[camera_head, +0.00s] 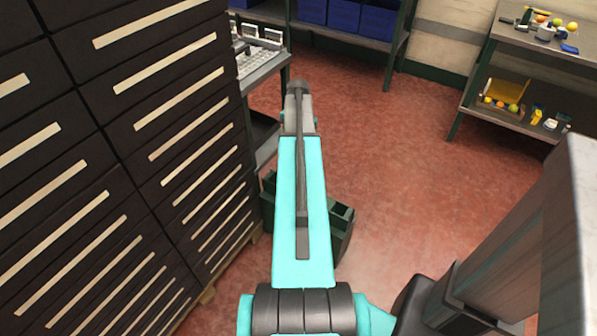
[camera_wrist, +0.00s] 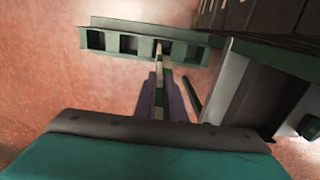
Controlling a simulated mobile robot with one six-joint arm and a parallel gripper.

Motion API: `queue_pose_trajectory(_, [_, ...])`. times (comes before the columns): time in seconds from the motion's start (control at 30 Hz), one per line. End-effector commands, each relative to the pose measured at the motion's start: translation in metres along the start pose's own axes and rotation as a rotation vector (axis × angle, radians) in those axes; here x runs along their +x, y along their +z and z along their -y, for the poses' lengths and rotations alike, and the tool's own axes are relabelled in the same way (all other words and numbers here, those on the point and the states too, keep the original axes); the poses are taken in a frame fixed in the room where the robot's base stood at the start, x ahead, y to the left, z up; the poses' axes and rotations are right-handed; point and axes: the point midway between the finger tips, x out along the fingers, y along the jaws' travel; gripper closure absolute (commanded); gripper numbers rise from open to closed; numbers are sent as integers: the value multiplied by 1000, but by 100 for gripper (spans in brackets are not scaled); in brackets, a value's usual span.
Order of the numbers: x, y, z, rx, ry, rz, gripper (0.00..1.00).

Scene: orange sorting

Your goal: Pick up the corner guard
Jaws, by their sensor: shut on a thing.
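The corner guard appears to be the long dark green piece with square openings in the wrist view (camera_wrist: 122,44). It lies across the upper part of that view, above the red floor. My gripper (camera_wrist: 163,52) reaches its middle, and the fingers are shut on it. In the head view, dark green parts that seem to be the same piece show on both sides of my arm, the right part (camera_head: 340,226) more clearly. My arm hides its middle and my gripper there. I cannot tell whether the guard touches the floor.
A tall dark drawer cabinet (camera_head: 170,110) stands close on the left. A grey shelf cart (camera_head: 262,72) is behind it. A rack with blue bins (camera_head: 345,16) stands at the back, and a shelf with small items (camera_head: 510,118) at the right. The red floor (camera_head: 400,160) between is clear.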

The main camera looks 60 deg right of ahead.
Motion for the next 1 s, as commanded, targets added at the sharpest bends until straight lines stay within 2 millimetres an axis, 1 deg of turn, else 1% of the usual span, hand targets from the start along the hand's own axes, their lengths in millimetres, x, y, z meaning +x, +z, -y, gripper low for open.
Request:
queue_pose_trajectory(0.03, [-1,0,5,-1,-14,-1,100])
queue_pose_trajectory(0.27, [-2,0,6,-1,-16,-3,100])
queue_pose_trajectory(0.47, [-12,-1,6,-1,-17,-6,100])
queue_pose_trajectory(0.67, [-34,-1,6,-2,-17,-6,100])
queue_pose_trajectory(0.87, [-69,-1,6,-2,-18,-6,100])
queue_pose_trajectory(1.0, [-97,-1,6,-2,-17,-5,100])
